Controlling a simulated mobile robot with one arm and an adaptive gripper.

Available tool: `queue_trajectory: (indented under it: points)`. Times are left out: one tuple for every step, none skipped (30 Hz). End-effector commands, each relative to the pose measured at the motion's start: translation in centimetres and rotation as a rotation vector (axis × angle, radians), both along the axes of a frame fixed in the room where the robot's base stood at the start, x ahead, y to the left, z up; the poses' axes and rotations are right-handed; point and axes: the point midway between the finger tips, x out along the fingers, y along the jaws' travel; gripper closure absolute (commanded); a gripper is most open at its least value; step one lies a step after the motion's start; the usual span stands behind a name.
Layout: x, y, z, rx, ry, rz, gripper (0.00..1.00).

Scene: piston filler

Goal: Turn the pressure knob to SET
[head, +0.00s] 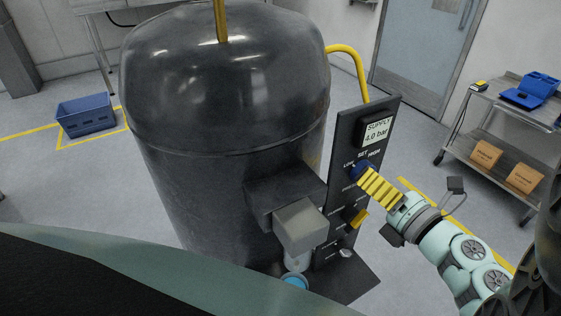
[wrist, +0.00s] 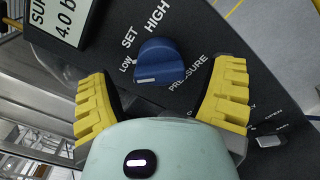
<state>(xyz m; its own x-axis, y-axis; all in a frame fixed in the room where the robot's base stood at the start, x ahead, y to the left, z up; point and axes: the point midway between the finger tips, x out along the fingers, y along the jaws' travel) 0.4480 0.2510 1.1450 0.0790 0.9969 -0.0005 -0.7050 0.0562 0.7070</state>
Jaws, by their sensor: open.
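The blue pressure knob (wrist: 157,60) is on the dark panel (wrist: 190,30), with LOW, SET and HIGH printed around it in the wrist view. A small white mark at its edge sits beside LOW; a white rectangle shows on its lower face. My gripper (wrist: 163,72) is open, with a yellow finger on either side of the knob and visible gaps to it. In the head view my gripper (head: 367,176) is at the upper part of the panel, and its fingers partly cover the knob (head: 360,168). Contact cannot be told there.
A display (head: 376,131) reading SUPPLY 4.0 bar is above the knob. A large dark tank (head: 225,130) stands left. A cart (head: 500,160) with boxes is at right.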

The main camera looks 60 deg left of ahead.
Motion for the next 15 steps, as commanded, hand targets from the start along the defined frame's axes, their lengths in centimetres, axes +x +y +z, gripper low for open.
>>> queue_trajectory:
  points:
    - [0.0, 0.7, 0.4, 0.004, 0.0, 0.006, 0.17]
    - [0.0, 1.0, 0.3, 0.003, -0.001, 0.006, 0.17]
    - [0.1, 1.3, 0.3, 0.003, -0.001, 0.004, 0.17]
    - [0.1, 1.6, 0.3, 0.002, -0.001, 0.005, 0.17]
    - [0.1, 1.8, 0.2, 0.001, -0.001, 0.004, 0.17]
    - [0.1, 2.0, 0.2, 0.002, 0.0, 0.004, 0.17]
    - [0.1, 2.2, 0.1, 0.001, 0.001, 0.004, 0.17]
    - [0.1, 2.3, 0.1, 0.001, 0.001, 0.004, 0.17]
    - [0.1, 2.4, 0.0, 0.0, 0.001, 0.004, 0.17]
    - [0.1, 2.5, 0.0, 0.0, 0.001, 0.004, 0.17]
    - [0.1, 2.5, 0.0, -0.001, 0.001, 0.005, 0.17]
    - [0.1, 2.6, 0.0, -0.001, 0.001, 0.004, 0.17]
    - [0.1, 2.6, -0.1, -0.001, 0.0, 0.005, 0.17]
    - [0.1, 2.6, -0.1, -0.001, 0.0, 0.004, 0.17]
    - [0.1, 2.6, -0.1, -0.001, 0.0, 0.005, 0.17]
